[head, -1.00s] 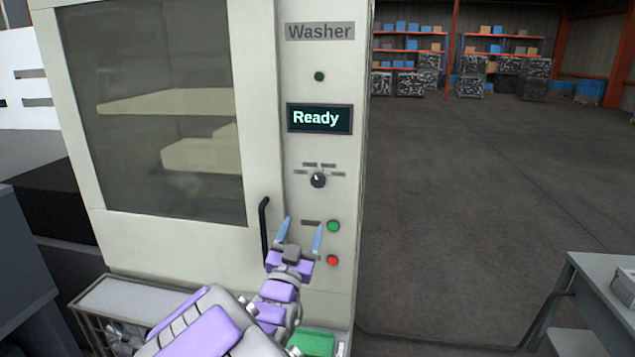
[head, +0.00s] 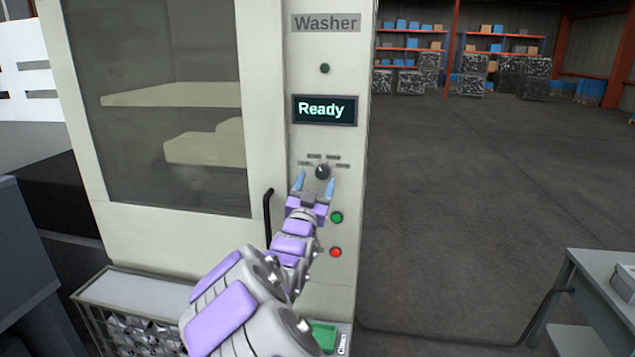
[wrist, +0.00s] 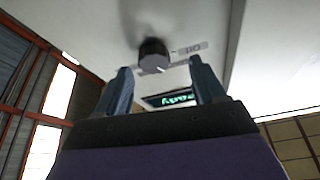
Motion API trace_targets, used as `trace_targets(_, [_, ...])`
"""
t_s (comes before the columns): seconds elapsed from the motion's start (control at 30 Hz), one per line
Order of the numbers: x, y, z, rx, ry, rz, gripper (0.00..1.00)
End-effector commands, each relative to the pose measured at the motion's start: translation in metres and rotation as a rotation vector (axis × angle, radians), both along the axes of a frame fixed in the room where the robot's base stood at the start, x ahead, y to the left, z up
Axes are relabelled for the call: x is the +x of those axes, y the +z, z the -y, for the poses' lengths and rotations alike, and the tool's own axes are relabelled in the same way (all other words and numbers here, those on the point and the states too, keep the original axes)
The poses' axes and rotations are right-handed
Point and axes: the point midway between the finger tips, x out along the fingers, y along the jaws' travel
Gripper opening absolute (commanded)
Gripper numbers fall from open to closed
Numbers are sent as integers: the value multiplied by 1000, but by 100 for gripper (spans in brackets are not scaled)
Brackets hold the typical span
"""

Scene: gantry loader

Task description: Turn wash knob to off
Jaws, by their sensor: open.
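The wash knob (head: 322,172) is a small dark round knob with a light pointer mark, on the washer's front panel below the "Ready" display (head: 324,110). Small labels, too small to read, surround it. In the wrist view the knob (wrist: 153,54) stands out from the panel, ahead of and roughly between the fingertips. My gripper (head: 315,186) is open and empty just below the knob in the head view. Its blue fingers appear apart from the knob. In the wrist view my gripper (wrist: 158,72) shows both fingers spread.
A green button (head: 336,217) and a red button (head: 336,252) sit below the knob, close to my wrist. A black door handle (head: 268,220) stands to the left. The washer's glass window (head: 165,60) is further left. Open floor (head: 450,200) lies to the right.

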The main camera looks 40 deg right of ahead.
Motion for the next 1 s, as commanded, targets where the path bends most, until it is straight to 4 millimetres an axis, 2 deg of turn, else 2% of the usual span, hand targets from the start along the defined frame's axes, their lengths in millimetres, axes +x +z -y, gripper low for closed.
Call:
trace_targets(0.2, [7, 4, 14, 2, -3, 0, 69])
trace_targets(0.53, [8, 6, 12, -1, -2, -1, 69])
trace_targets(1.0, [9, 6, 14, 0, 0, -1, 25])
